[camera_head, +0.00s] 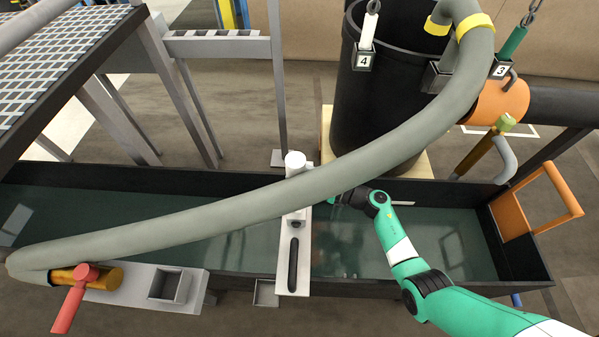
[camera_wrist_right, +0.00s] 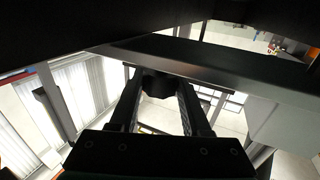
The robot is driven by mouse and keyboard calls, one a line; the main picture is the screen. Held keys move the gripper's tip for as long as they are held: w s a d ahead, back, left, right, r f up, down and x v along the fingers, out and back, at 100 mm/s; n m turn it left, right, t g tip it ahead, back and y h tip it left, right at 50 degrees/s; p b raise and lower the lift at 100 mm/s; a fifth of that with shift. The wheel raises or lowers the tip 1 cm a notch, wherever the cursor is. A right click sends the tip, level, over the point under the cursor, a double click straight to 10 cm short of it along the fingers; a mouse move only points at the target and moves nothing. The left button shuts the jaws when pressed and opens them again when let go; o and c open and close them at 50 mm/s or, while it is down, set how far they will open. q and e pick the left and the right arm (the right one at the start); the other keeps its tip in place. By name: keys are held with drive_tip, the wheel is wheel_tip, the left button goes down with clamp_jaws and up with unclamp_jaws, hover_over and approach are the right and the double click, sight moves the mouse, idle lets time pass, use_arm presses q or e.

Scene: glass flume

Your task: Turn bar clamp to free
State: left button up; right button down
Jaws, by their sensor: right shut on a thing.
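A pale bar (camera_head: 293,260) with a dark slot crosses the glass flume (camera_head: 400,245), and a white post stands at its far end. The thick grey hose hides part of the bar. My right gripper (camera_head: 335,199) reaches in from the right, low over the flume beside the bar. In the right wrist view its two fingers (camera_wrist_right: 158,98) are shut on a dark knob (camera_wrist_right: 158,84) under a dark beam, which seems to be the bar clamp. The head view is too small to show the clamp's angle. My left gripper is in neither view.
The grey hose (camera_head: 240,208) arches over the flume from the red-handled valve (camera_head: 76,295) to the black tank (camera_head: 385,110). An orange gate frame (camera_head: 530,210) stands at the right end. Grating (camera_head: 60,65) covers the upper left.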

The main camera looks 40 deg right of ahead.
drive_tip(key=m+h+p, duration=0.2)
drive_tip(key=h+p, duration=0.1)
drive_tip(key=shift+a+r+t+p, duration=0.15)
drive_tip(key=shift+r+t+p, duration=0.15)
drive_tip(key=shift+r+t, duration=0.1)
drive_tip(key=shift+f+m+h, duration=0.2)
drive_tip(key=shift+m+h, duration=0.3)
drive_tip(key=shift+h, duration=0.3)
drive_tip(key=shift+f+m+h+b, duration=0.15)
drive_tip(key=shift+m+h+b, duration=0.15)
drive_tip(key=shift+m+h, duration=0.7)
drive_tip(key=shift+c, duration=1.9)
unclamp_jaws()
drive_tip(key=s+p, duration=0.4)
drive_tip(key=s, duration=0.7)
drive_tip(key=shift+s+a+p, duration=0.3)
drive_tip(key=shift+p, duration=0.1)
